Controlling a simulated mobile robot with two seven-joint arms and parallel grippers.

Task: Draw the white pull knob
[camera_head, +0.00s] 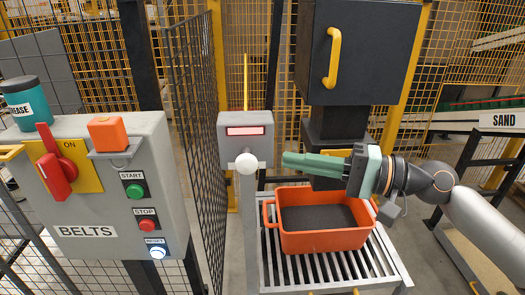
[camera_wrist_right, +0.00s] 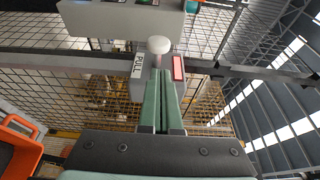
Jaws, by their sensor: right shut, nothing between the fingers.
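The white pull knob (camera_head: 247,161) sticks out from the front of a grey box (camera_head: 231,124) on a post. In the right wrist view the knob (camera_wrist_right: 159,45) shows just beyond my fingertips, beside a label reading PULL (camera_wrist_right: 137,66). My right gripper (camera_head: 284,159) has green fingers, is shut and empty, and points left at the knob. In the head view a small gap shows between the fingertips and the knob; the wrist view (camera_wrist_right: 163,72) does not settle the depth. My left gripper is in neither view.
An orange tub (camera_head: 323,238) with dark contents stands on a slatted roller stand (camera_head: 394,274) below my right gripper. A dark cabinet (camera_head: 375,50) with a yellow handle hangs above. A grey BELTS panel (camera_head: 105,246) and mesh fence (camera_head: 199,120) stand to the left.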

